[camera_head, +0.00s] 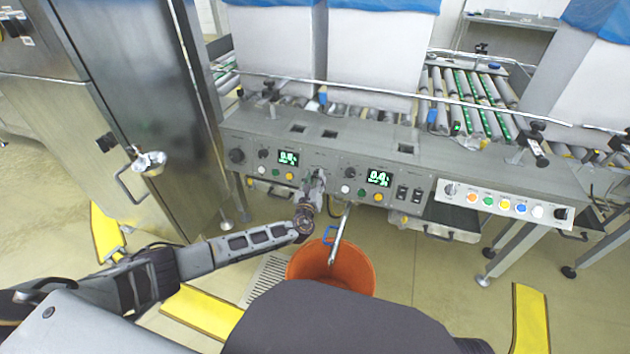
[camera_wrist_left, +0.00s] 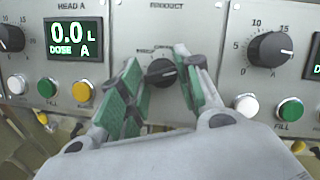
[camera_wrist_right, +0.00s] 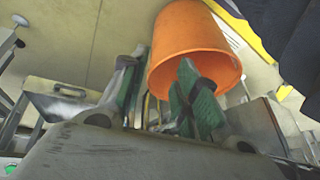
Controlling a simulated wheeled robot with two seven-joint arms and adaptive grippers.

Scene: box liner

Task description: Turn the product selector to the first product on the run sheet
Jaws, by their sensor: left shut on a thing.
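The product selector (camera_wrist_left: 161,72) is a small black knob on the grey panel under the word PRODUCT in the left wrist view. My left gripper (camera_wrist_left: 155,82) has its green-padded fingers on either side of the knob and is shut on it. In the head view my left gripper (camera_head: 318,180) reaches the panel between the two green displays and covers the knob. The selector's small position labels are too blurred to read. My right gripper (camera_wrist_right: 155,95) shows in its own wrist view with its fingers apart and nothing between them. I cannot make out a run sheet.
The left display (camera_wrist_left: 74,38) reads 0.0 L, dose A; another display (camera_head: 378,178) is to the right. Dose dials and coloured buttons flank the selector. An orange bucket (camera_head: 366,270) stands on the floor below, also in the right wrist view (camera_wrist_right: 195,45). A steel cabinet (camera_head: 130,110) stands left.

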